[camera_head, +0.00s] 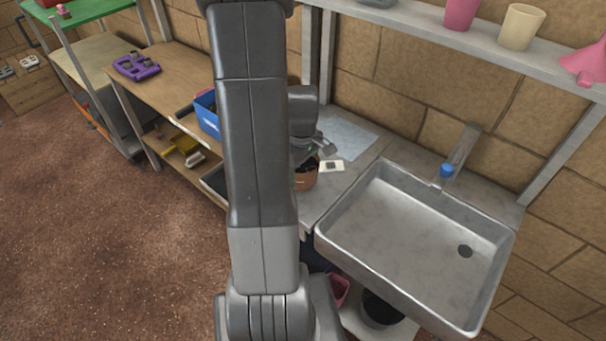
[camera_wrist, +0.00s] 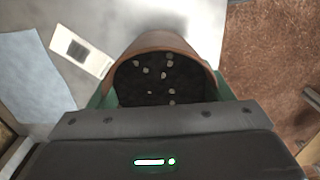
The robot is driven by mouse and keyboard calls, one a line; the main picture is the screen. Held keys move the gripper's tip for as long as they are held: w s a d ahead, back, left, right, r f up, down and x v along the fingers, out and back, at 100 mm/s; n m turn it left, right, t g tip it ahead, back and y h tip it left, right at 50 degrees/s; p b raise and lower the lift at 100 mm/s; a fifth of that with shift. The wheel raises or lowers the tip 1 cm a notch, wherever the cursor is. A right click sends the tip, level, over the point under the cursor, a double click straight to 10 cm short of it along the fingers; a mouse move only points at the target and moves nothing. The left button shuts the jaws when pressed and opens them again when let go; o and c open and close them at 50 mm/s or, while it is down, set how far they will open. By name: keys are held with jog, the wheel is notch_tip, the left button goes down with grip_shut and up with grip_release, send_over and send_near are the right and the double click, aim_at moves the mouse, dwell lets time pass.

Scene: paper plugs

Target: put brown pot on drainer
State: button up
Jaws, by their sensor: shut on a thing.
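The brown pot (camera_head: 307,181) is at the left of the sink, partly hidden behind my arm in the head view. In the wrist view the brown pot (camera_wrist: 165,40) holds dark soil with several pale bits on top. My gripper (camera_wrist: 163,95) is shut on the pot, with a green finger on each side of it. I cannot tell whether the pot touches the grey surface below. That grey worktop (camera_head: 335,187) beside the sink may be the drainer; no other drainer is clear to me.
A metal sink (camera_head: 400,245) with a blue-tipped tap (camera_head: 447,170) is at the right. A white card with a dark square (camera_head: 332,166) and a pale blue sheet (camera_head: 348,137) lie near the pot. A blue box (camera_head: 207,112) stands on the wooden bench at left.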

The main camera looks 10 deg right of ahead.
jog(key=shift+f, duration=1.8)
jog(key=shift+f, duration=0.15)
jog(key=o, duration=1)
jog(key=shift+c, duration=0.2)
notch_tip(320, 180, up, 12)
jog(key=shift+r, duration=0.2)
jog(key=shift+f, duration=0.1)
